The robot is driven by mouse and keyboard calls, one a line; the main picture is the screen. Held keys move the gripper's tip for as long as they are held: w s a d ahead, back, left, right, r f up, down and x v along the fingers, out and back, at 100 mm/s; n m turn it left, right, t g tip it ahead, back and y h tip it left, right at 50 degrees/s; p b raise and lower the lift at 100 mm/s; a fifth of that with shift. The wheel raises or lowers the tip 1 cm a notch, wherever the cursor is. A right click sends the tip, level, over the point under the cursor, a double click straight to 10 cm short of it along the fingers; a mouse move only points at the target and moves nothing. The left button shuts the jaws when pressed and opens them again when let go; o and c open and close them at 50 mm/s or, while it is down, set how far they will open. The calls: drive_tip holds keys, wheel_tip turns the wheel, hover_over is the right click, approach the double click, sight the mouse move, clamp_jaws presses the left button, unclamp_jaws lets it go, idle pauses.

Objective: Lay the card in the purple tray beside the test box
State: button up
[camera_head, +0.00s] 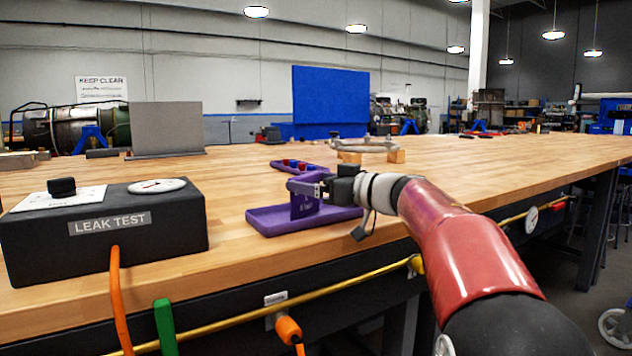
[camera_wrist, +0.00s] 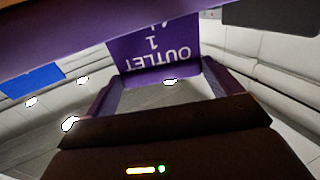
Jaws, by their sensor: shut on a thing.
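The card (camera_head: 304,207) is purple with pale lettering and hangs roughly upright below my gripper (camera_head: 300,187). In the wrist view the card (camera_wrist: 152,45) reads "OUTLET 1" upside down, between the two fingers. My gripper is shut on its edge. The purple tray (camera_head: 268,222) lies flat on the bench, right of the black test box (camera_head: 105,240) marked "LEAK TEST". The card is over the tray in the head view; whether its lower edge touches the tray floor I cannot tell. The gripper and card hide part of the tray.
A metal part on wooden blocks (camera_head: 396,156) is farther back. A grey panel (camera_head: 166,128) stands behind the test box. The bench's front edge runs close by; its right side (camera_head: 500,170) is clear.

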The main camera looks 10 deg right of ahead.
drive_tip(key=shift+w+f, duration=0.15)
drive_tip(key=shift+f, duration=0.5)
drive_tip(key=o, duration=0.7)
drive_tip(key=shift+r+p+v, duration=0.15)
drive_tip(key=shift+p+v, duration=0.1)
drive_tip(key=shift+v, duration=0.55)
drive_tip(key=shift+r+p+v, duration=0.1)
drive_tip(key=shift+p+v, duration=0.1)
drive_tip(key=shift+v, duration=0.65)
drive_tip(key=shift+p+v, duration=0.4)
drive_tip(key=shift+v, duration=1.4)
